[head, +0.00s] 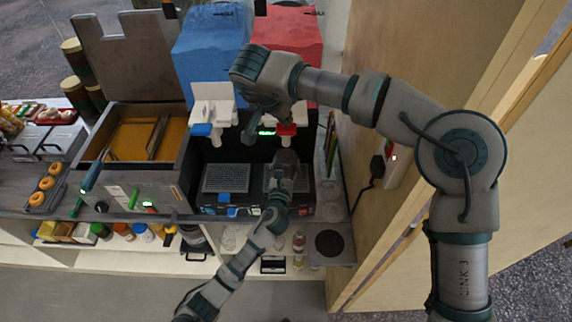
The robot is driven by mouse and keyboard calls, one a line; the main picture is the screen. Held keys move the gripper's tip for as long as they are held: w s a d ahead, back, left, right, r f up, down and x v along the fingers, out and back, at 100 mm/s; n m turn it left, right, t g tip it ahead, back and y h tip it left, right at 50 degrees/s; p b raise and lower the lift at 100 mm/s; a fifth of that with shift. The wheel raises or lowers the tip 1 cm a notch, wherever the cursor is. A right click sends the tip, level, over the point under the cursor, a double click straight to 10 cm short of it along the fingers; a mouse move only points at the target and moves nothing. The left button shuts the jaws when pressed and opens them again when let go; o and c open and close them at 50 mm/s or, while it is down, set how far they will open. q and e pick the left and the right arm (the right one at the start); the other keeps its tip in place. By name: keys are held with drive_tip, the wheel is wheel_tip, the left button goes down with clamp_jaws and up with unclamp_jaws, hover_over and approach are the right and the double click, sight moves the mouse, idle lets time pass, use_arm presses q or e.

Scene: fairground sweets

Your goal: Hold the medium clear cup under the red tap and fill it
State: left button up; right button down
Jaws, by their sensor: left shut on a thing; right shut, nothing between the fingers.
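The red tap (285,130) is on the front of the drinks machine, below the red tank (290,40). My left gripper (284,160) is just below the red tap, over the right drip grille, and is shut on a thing. That thing is mostly hidden by the gripper; a medium clear cup fits the place, but its outline and any filling cannot be made out. My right gripper (250,134) is shut and empty, in front of the machine, to the left of the red tap. I cannot tell whether it touches the tap.
A blue tank (208,42) with a blue tap (202,129) stands to the left, over another drip grille (226,178). Clear cups (234,240) stand on the lower shelf. A grey fryer-like box (140,190) is at left. A wooden wall (400,60) closes the right side.

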sight(282, 130)
drive_tip(key=shift+w+f, duration=0.1)
drive_tip(key=shift+f, duration=1)
drive_tip(key=shift+s+a+f, duration=0.1)
drive_tip(key=shift+f, duration=0.6)
drive_tip(key=shift+s+a+f, duration=0.1)
drive_tip(key=shift+f, duration=0.6)
drive_tip(key=shift+d, duration=0.1)
drive_tip(key=shift+r, duration=0.1)
idle(4.0)
drive_tip(key=r, duration=0.9)
drive_tip(key=shift+w+d, duration=0.2)
drive_tip(key=shift+w, duration=0.15)
drive_tip(key=shift+f, duration=0.1)
